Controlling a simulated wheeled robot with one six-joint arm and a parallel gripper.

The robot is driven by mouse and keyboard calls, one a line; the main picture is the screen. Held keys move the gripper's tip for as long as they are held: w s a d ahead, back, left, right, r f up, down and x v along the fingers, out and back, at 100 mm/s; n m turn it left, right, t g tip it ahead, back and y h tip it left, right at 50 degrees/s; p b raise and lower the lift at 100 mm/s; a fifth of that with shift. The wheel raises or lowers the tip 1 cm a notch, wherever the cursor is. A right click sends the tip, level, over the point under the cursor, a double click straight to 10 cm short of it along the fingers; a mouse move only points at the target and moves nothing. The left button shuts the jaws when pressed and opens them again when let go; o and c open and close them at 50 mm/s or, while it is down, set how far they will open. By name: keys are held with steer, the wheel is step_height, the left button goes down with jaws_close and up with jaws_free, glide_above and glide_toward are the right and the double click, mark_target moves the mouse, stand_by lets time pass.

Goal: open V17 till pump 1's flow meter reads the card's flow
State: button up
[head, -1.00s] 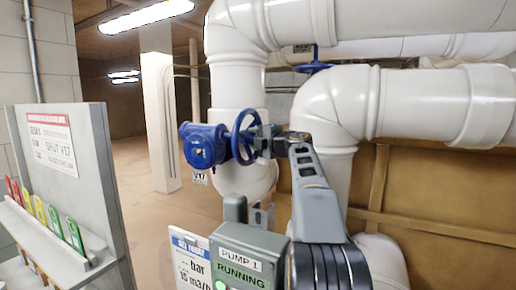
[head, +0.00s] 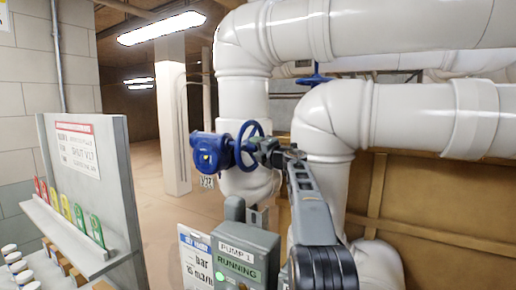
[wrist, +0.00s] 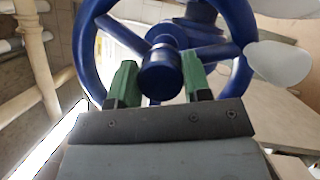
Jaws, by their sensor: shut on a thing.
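The valve V17 has a blue body (head: 210,153) on a white vertical pipe and a blue handwheel (head: 247,146) facing right. Its tag (head: 207,182) hangs below. My gripper (head: 268,152) is at the right side of the handwheel. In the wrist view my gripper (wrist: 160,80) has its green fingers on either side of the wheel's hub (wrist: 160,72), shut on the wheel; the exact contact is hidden. The pump 1 box (head: 243,255) reads "RUNNING" with a green lamp. I see no readable flow meter.
Large white pipes (head: 400,115) fill the right side. Another blue handwheel (head: 316,78) sits behind them. A grey board (head: 115,180) at left bears a notice (head: 78,150) about "SHUT V17" and several coloured tags (head: 80,218). Open floor lies beyond the board.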

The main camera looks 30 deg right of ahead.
steer(key=shift+d+f, duration=0.15)
steer(key=o, duration=1)
steer(key=shift+s, duration=0.1)
steer(key=shift+c, duration=0.2)
steer(key=shift+o, duration=0.7)
steer(key=shift+s+d, duration=0.1)
steer(key=shift+o, duration=0.7)
steer(key=shift+a, duration=0.25)
steer(key=b+v, duration=0.6)
steer(key=v, duration=0.7)
steer(key=shift+s+d, duration=0.1)
steer(key=shift+s, duration=0.2)
